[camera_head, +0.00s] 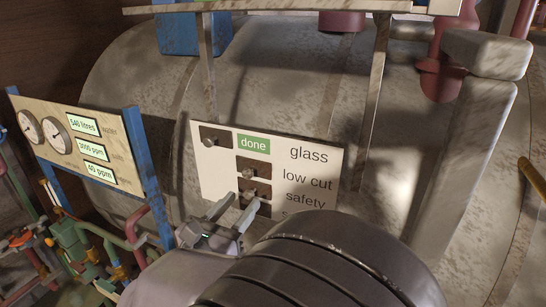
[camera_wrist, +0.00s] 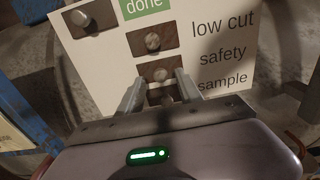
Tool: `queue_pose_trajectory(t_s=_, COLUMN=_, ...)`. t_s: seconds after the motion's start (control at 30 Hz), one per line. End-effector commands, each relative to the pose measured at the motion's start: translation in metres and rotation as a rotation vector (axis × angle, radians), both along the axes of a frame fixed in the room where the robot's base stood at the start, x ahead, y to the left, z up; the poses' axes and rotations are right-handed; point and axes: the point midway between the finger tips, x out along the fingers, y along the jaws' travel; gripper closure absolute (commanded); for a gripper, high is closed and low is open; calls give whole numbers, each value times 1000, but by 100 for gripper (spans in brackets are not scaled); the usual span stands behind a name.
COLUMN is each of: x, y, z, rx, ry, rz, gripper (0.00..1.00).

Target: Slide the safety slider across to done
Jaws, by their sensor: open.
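The white slider panel (camera_head: 222,172) has rows labelled glass, low cut and safety in the head view; the wrist view adds sample. The safety slider, a brown plate with a round grey knob (camera_wrist: 159,75), sits beside its label, with no green showing in its row. It also shows in the head view (camera_head: 249,195). My gripper (camera_wrist: 159,78) is open, its fingertips on either side of the safety knob; contact cannot be told. In the head view my gripper (camera_head: 234,204) is at the panel's lower part. My fingers partly hide the sample slider (camera_wrist: 166,97).
The glass slider (camera_head: 215,138) stands left, with a green "done" (camera_head: 254,144) beside it. The low cut slider (camera_head: 254,168) is just above the safety one. A gauge board (camera_head: 88,150) on blue posts stands left; pipes and valves lie below it. A large tank (camera_head: 130,75) is behind.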

Motion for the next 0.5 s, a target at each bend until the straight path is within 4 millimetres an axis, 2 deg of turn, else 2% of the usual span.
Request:
queue_pose_trajectory(t_s=0.1, x=17, y=-6, z=0, rx=0, ry=-1, rz=-2, gripper=57)
queue_pose_trajectory(t_s=0.2, x=24, y=-8, z=0, rx=0, ry=0, rz=-1, gripper=57)
queue_pose_trajectory(t_s=0.5, x=26, y=-9, z=0, rx=0, ry=0, rz=0, gripper=59)
